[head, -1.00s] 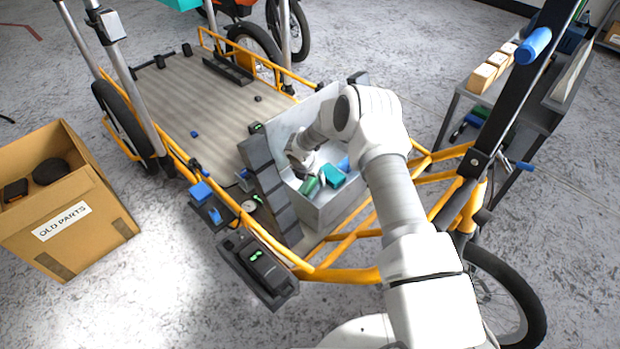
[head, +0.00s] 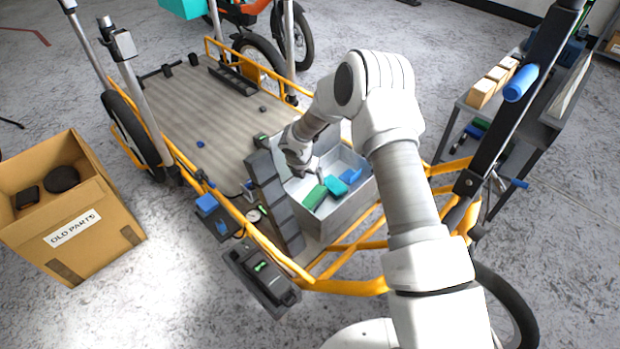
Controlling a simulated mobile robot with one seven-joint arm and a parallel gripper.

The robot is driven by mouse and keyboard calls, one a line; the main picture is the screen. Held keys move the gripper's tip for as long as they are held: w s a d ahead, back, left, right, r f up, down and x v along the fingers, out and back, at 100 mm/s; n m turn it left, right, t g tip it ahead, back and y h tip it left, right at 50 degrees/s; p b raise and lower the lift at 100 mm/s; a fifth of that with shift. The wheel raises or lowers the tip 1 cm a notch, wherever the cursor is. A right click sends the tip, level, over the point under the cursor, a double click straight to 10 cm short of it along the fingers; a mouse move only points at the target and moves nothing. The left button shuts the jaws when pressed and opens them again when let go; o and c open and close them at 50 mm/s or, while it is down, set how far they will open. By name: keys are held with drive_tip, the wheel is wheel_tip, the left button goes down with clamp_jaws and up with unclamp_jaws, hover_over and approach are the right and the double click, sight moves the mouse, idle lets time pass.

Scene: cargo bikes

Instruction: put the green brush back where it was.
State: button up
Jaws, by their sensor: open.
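A green block-like piece, which looks like the green brush (head: 315,197), lies in the grey bin (head: 345,212) on the cargo bike. Its bristles cannot be made out. A teal piece (head: 337,187) and a blue piece (head: 351,175) lie beside it in the bin. My gripper (head: 312,174) is open above the left back part of the bin, just behind the green piece and apparently apart from it. The gripper's fingers are small and partly hard to see, and my forearm covers the bin's right side.
A dark segmented panel (head: 272,200) stands along the bin's left side. The bike's cargo deck (head: 195,115) is mostly clear. A cardboard box (head: 105,225) marked OLD PARTS stands at left. A grey bench (head: 545,112) with wooden blocks (head: 487,88) is at right.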

drive_tip(key=s+d+r+m, duration=0.4)
drive_tip(key=r+m, duration=0.1)
drive_tip(key=r, duration=0.6)
drive_tip(key=s+d+r+m+h, duration=0.1)
drive_tip(key=s+d+r+m, duration=0.3)
drive_tip(key=r, duration=0.6)
drive_tip(key=s+d+r+m, duration=0.3)
drive_tip(key=d+r+m, duration=0.3)
drive_tip(key=r, duration=0.5)
drive_tip(key=s+r+m+t+y, duration=0.1)
drive_tip(key=s+r+m, duration=0.3)
drive_tip(key=s+m, duration=0.4)
drive_tip(key=s+d+r+m+y, duration=0.1)
drive_tip(key=s+r+m, duration=0.3)
drive_tip(key=s, duration=1.3)
drive_tip(key=shift+m+t+y, duration=0.3)
drive_tip(key=shift+m+t, duration=0.1)
drive_tip(key=shift+m, duration=1.9)
drive_tip(key=shift+r, duration=0.1)
